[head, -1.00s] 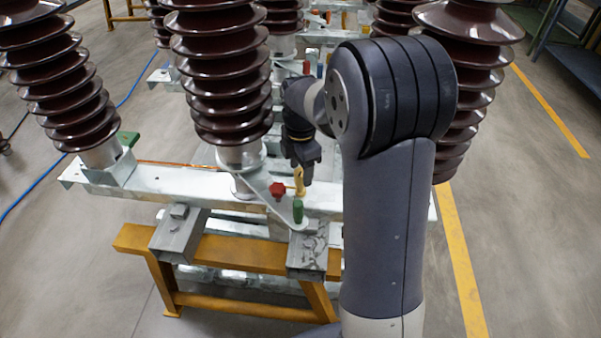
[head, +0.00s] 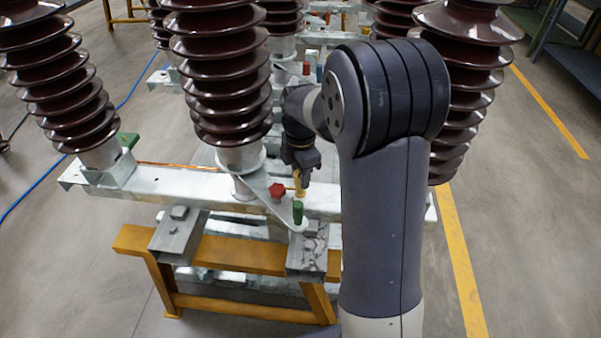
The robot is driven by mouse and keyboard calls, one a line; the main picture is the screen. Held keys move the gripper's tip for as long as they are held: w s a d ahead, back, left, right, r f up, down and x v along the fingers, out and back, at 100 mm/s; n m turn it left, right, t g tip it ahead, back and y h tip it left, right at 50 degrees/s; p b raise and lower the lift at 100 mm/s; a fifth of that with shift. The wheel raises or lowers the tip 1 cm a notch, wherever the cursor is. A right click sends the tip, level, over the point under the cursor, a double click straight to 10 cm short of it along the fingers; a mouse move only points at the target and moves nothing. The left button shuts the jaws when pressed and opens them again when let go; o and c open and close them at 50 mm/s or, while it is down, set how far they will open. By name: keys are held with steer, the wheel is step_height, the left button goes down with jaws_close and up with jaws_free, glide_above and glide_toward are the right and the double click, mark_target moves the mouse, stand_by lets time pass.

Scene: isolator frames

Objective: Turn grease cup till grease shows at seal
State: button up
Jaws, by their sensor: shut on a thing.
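My gripper (head: 299,167) points down beside the base of the middle brown insulator. It is shut on a small brass-yellow piece (head: 299,184), which looks like the grease cup. The piece stands upright over the grey metal lever plate (head: 262,186). A red knob (head: 277,190) is just left of it, and a green capped post (head: 298,211) is just in front of it. The jaw tips are small and dark here. The seal and any grease at it cannot be made out.
Ribbed brown insulators (head: 228,85) rise left and right of the arm. A galvanized beam (head: 160,184) lies across a yellow stand (head: 235,252). My own arm hides much of the right side. A blue cable (head: 32,197) runs over the open floor at left.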

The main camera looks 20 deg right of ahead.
steer(key=shift+m, duration=0.3)
steer(key=m+p, duration=0.1)
steer(key=m, duration=0.3)
steer(key=shift+p, duration=0.35)
steer(key=m+p, duration=0.1)
steer(key=m, duration=0.4)
steer(key=shift+m, duration=0.4)
steer(key=m, duration=0.4)
steer(key=shift+m+p, duration=0.3)
steer(key=shift+p, duration=0.1)
steer(key=m, duration=0.4)
steer(key=shift+m, duration=0.3)
steer(key=shift+m, duration=0.3)
steer(key=o, duration=0.9)
steer(key=shift+o, duration=0.2)
